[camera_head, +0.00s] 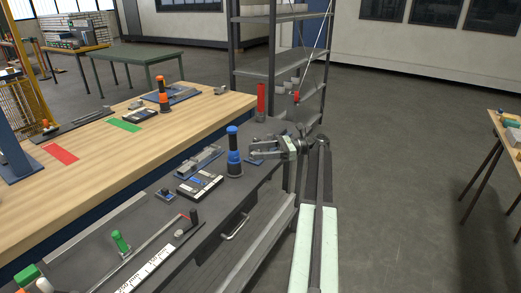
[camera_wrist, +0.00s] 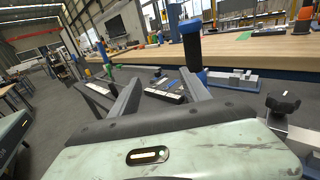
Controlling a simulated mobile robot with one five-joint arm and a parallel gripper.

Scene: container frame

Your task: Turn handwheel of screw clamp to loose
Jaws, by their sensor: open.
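A black lobed knob (camera_wrist: 283,103) on a short stem stands over a pale metal block at the right of the wrist view. It looks like the handwheel of the screw clamp. My gripper (camera_head: 253,147) is above the dark bench edge in the head view, just right of a blue-and-black post. In the wrist view its two fingers (camera_wrist: 158,78) are spread with nothing held between them. The knob lies right of the fingers, not between them. A small blue piece (camera_head: 253,161) shows just below my gripper; the clamp is not clear in the head view.
The blue-and-black post (camera_head: 234,150) stands close left of my gripper and behind the right finger in the wrist view (camera_wrist: 191,48). A red cylinder (camera_head: 261,101) stands beyond. A device (camera_head: 200,184) lies nearby, with a shelf rack (camera_head: 270,70) behind.

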